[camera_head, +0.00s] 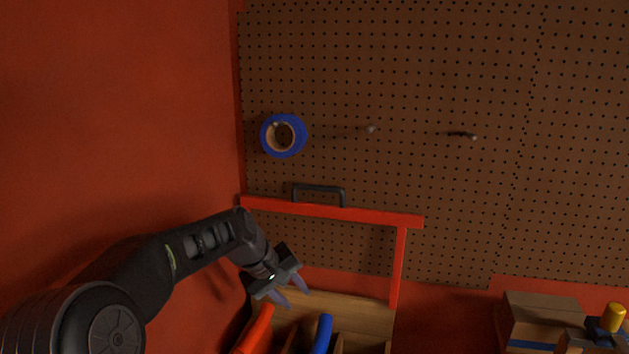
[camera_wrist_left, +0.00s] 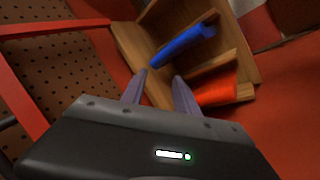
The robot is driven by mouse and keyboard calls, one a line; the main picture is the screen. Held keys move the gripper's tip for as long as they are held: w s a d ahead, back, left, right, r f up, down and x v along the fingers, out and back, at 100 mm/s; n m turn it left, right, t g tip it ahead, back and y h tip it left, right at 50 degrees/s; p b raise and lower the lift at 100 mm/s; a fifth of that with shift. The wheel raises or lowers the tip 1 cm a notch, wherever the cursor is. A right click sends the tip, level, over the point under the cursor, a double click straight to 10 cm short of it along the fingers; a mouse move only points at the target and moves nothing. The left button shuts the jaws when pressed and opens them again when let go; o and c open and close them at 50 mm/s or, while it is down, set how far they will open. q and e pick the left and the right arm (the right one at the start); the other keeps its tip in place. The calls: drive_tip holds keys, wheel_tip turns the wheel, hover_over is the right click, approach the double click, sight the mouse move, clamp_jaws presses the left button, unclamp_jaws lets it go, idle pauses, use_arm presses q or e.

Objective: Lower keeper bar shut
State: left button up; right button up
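The keeper bar (camera_head: 375,216) is a red bar with a black handle (camera_head: 319,189) on its far side. It stands raised above a wooden rack (camera_head: 350,308), joined at its right end to a red side arm (camera_head: 399,265). In the left wrist view the bar (camera_wrist_left: 24,92) shows at the left edge. The rack holds a red-orange piece (camera_head: 256,330) and a blue piece (camera_head: 322,335). My left gripper (camera_head: 293,296) is below the bar, over the rack, with its fingers apart and nothing between them (camera_wrist_left: 159,77). My right gripper is out of view.
A pegboard (camera_head: 430,60) fills the back, with a blue tape roll (camera_head: 270,136) and two pegs. A red wall (camera_head: 120,110) stands at left. A cardboard box (camera_head: 541,305) and a yellow-topped item (camera_head: 613,317) sit at lower right.

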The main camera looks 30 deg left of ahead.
sight(318, 189)
use_arm(q)
drive_tip(key=w+a+r+n+t, duration=0.2)
drive_tip(key=w+r+n+t, duration=0.1)
drive_tip(key=r, duration=0.6)
drive_tip(key=w+a+r+n+t, duration=0.3)
drive_tip(key=r+t, duration=0.3)
drive_tip(key=r, duration=0.4)
drive_tip(key=shift+w+r+p, duration=0.3)
drive_tip(key=shift+w+p, duration=0.1)
drive_tip(key=shift+w, duration=0.2)
drive_tip(key=p+x, duration=0.2)
drive_tip(key=x, duration=0.4)
drive_tip(key=shift+w, duration=0.45)
drive_tip(key=shift+w+f, duration=0.15)
drive_tip(key=shift+w, duration=0.35)
drive_tip(key=shift+c, duration=0.2)
clamp_jaws()
